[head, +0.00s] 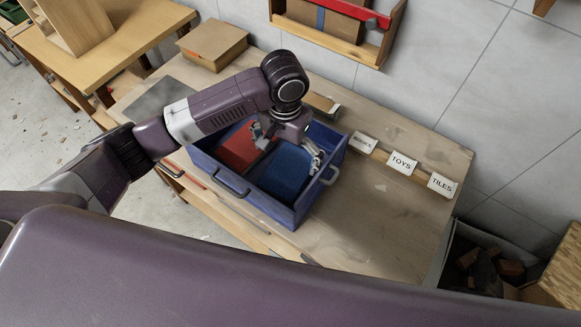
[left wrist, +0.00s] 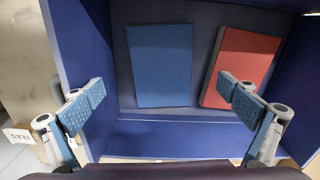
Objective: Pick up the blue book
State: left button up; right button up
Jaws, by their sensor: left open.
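The blue book (head: 284,172) lies in the blue bin (head: 233,188) on the workbench. It shows flat on the bin floor in the left wrist view (left wrist: 160,65), beside the red book (left wrist: 241,68). The red book is also in the head view (head: 237,150), left of the blue one. My left gripper (head: 288,146) is over the bin, pointing down. In the left wrist view its fingers (left wrist: 163,100) are spread wide, with nothing between the pads. The gripper and arm hide part of the bin's far side in the head view. My right gripper is not in view.
Cards reading TOYS (head: 402,163) and TILES (head: 442,185) stand along the bench's back edge. A cardboard box (head: 212,43) sits at the back left. The bench right of the bin is clear. The bin walls rise around both books.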

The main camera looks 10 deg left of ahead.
aim_at(286, 174)
pick_arm(q)
notch_tip(286, 174, down, 2)
jog(key=shift+s+f, duration=0.1)
jog(key=shift+f, duration=0.35)
jog(key=shift+f+p, duration=0.3)
jog(key=shift+p, duration=0.05)
notch_tip(286, 174, down, 4)
jog(key=shift+a+r+p, duration=0.1)
jog(key=shift+r+p, duration=0.1)
jog(key=shift+p, duration=0.4)
jog(key=shift+f, duration=0.5)
jog(key=shift+w, duration=0.2)
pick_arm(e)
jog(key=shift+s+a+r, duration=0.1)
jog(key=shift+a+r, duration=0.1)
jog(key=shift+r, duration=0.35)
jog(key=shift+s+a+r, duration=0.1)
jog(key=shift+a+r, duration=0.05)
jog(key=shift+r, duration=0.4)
pick_arm(q)
jog(key=shift+c, duration=1.2)
jog(key=c, duration=1.3)
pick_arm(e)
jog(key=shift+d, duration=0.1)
